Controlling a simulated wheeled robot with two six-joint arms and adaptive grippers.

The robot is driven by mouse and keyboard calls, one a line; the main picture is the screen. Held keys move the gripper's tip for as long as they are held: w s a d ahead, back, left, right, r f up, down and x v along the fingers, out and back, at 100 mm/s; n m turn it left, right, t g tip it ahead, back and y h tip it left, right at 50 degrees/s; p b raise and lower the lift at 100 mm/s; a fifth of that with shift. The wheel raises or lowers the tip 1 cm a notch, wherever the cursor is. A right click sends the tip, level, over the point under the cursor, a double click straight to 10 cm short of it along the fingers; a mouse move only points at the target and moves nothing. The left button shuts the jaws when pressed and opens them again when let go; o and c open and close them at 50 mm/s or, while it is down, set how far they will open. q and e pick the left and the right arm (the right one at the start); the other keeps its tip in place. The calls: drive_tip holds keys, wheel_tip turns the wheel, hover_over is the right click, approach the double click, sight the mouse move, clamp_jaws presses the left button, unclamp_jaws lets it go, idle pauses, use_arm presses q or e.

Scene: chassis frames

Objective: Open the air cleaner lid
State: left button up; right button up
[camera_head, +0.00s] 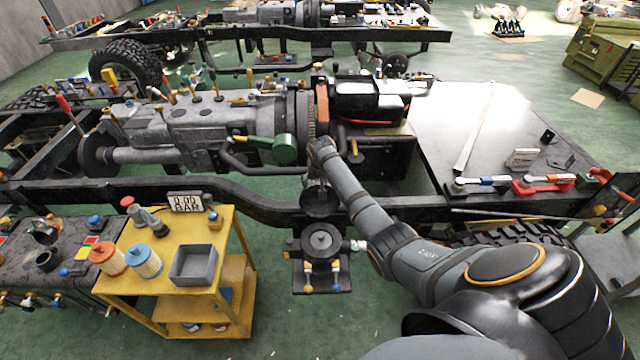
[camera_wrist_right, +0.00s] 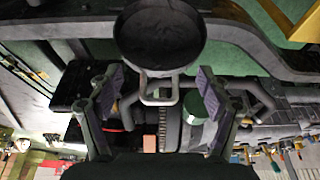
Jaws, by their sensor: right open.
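The air cleaner (camera_head: 322,243) is a dark round housing on a small stand in front of the chassis rail. Its round black lid (camera_head: 321,203) appears tilted up above and behind the housing. In the right wrist view the lid (camera_wrist_right: 160,36) shows as a dark disc with a grey rim and a light loop handle (camera_wrist_right: 160,90) at its lower edge. My right gripper (camera_wrist_right: 157,88) is open, with a finger on each side of the handle and gaps between. In the head view the right gripper (camera_head: 318,182) is small and partly hidden by its arm. My left gripper is out of view.
A yellow cart (camera_head: 185,245) with two filters and a grey bin (camera_head: 194,265) stands left of the air cleaner. The chassis rail (camera_head: 240,205) runs close behind the lid. Green floor lies open in front.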

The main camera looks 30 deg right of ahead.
drive_tip(key=shift+r, duration=0.1)
drive_tip(key=v, duration=1.1)
drive_tip(key=shift+s+a+r, duration=0.15)
drive_tip(key=shift+s+r, duration=0.05)
drive_tip(key=shift+r, duration=0.1)
